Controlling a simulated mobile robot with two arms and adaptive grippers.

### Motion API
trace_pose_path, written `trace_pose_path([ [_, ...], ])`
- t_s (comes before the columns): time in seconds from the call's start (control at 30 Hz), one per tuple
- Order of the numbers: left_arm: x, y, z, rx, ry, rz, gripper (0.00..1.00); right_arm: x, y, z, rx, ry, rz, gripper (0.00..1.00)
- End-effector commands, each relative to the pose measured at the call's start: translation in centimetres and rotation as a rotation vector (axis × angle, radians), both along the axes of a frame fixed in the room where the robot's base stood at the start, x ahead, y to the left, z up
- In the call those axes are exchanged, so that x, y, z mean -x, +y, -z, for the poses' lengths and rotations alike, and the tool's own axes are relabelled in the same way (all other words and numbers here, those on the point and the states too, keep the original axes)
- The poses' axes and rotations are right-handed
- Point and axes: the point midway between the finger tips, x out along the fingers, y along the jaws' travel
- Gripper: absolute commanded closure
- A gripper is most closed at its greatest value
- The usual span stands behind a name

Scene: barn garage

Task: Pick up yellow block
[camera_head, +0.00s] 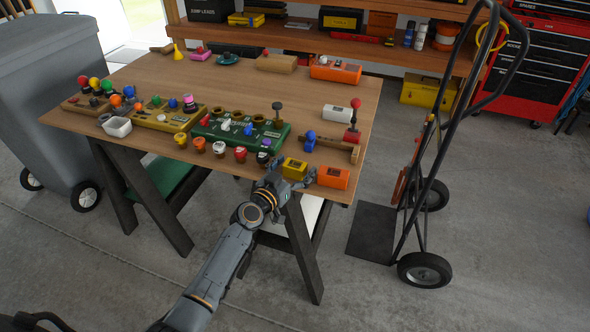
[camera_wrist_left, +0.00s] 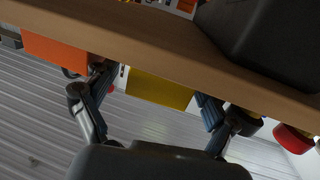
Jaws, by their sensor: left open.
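The yellow block (camera_head: 294,168) sits at the table's front edge. The left gripper (camera_head: 289,176) is open at that edge, its fingers close to the block's near side. In the left wrist view the yellow block (camera_wrist_left: 160,90) shows between the two spread fingers of the left gripper (camera_wrist_left: 155,92), against the table edge. Nothing is held. Whether the fingers touch the block cannot be told. My right gripper is not seen.
An orange block (camera_head: 333,177) lies close to the right of the yellow one. A green tray (camera_head: 235,141) with several pegs and small knobbed pieces lies to the left. A hand truck (camera_head: 428,160) stands right of the table (camera_head: 330,100).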

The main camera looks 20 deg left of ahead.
Motion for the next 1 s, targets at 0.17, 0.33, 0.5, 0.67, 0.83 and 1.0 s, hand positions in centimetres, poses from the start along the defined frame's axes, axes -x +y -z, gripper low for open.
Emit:
trace_pose_path([
  [0.17, 0.0, 0.0, 0.0, 0.0, 0.0, 0.0, 0.32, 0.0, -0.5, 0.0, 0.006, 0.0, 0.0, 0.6],
  [0.33, 0.0, 0.0, 0.0, 0.0, 0.0, 0.0, 0.67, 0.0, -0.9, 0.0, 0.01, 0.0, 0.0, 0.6],
  [0.5, 0.0, 0.0, 0.0, 0.0, 0.0, -0.001, 0.75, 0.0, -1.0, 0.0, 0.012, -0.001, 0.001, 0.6],
  [0.67, 0.0, 0.0, -0.1, 0.0, 0.0, -0.001, 0.75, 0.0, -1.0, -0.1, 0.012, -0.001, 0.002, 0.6],
  [0.83, 0.0, 0.0, -1.1, 0.0, -0.002, -0.001, 0.75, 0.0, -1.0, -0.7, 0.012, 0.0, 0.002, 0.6],
  [1.0, 0.2, -0.1, -4.2, 0.002, -0.003, -0.001, 0.75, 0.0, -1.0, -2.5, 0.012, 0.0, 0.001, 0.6],
])
